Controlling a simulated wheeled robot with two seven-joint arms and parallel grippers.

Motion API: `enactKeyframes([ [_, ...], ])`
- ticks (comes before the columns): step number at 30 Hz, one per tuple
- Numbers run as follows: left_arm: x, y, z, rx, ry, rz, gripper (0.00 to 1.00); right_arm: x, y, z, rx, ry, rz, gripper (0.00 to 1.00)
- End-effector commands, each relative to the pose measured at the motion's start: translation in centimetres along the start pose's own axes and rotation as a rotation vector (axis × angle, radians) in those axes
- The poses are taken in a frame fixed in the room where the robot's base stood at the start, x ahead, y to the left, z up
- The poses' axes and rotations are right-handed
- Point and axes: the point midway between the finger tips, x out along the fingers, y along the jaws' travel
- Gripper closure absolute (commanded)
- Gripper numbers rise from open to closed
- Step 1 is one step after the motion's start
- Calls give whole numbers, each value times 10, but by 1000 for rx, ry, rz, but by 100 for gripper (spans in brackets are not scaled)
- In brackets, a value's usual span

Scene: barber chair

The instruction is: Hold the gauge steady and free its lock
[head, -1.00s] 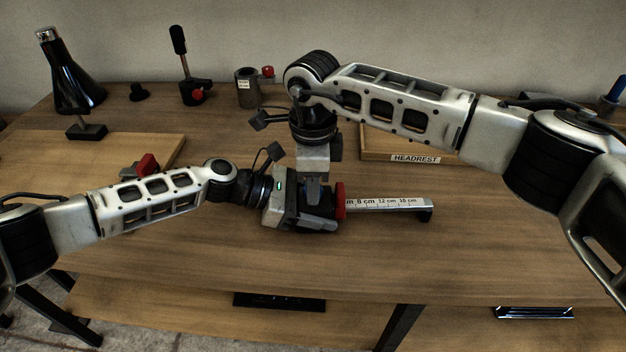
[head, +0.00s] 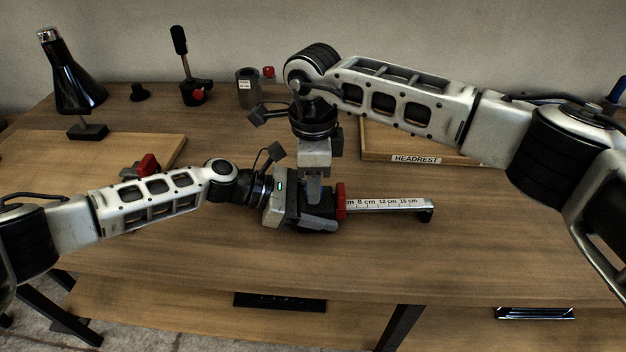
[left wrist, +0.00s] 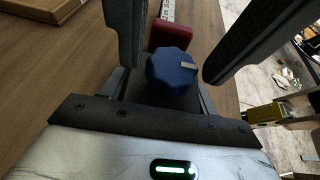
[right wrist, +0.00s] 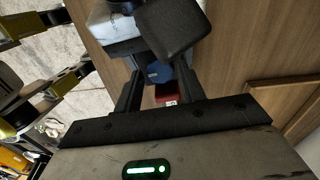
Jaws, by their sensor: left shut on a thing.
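The gauge lies on the wooden bench, with a white scale bar (head: 385,206) pointing right and a red slider (head: 341,201). Its blue knob (left wrist: 172,75) shows in the left wrist view and also in the right wrist view (right wrist: 160,73). My left gripper (head: 316,216) is shut on the dark body of the gauge, just left of the slider. My right gripper (head: 313,195) points down over the body. Its fingers are open, one on each side of the blue knob; whether they touch it is unclear. In the head view they mostly hide the knob.
A wooden tray marked HEADREST (head: 415,159) stands behind, to the right. A wooden board (head: 150,145) with a red-and-black part (head: 146,166) lies left. A black flask-shaped stand (head: 75,80), a lever (head: 186,70) and a grey cup (head: 248,88) stand at the back. The front bench is clear.

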Motion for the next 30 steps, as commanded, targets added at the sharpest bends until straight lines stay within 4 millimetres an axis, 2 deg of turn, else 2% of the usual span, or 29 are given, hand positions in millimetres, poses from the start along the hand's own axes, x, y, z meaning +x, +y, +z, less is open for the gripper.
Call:
enactKeyframes([
  [9, 0, 0, 0, 0, 1, 1, 79, -67, 0, 0, -2, -1, -5, 60],
  [15, 0, 0, 0, 0, 1, 1, 79, -99, 0, 0, -2, -1, -3, 60],
  [21, 0, 0, 0, 0, 1, 1, 79, -111, 1, 0, -2, -1, 0, 60],
  [30, 0, 0, 0, 0, 1, 1, 79, -112, 1, 1, -3, -1, 0, 60],
])
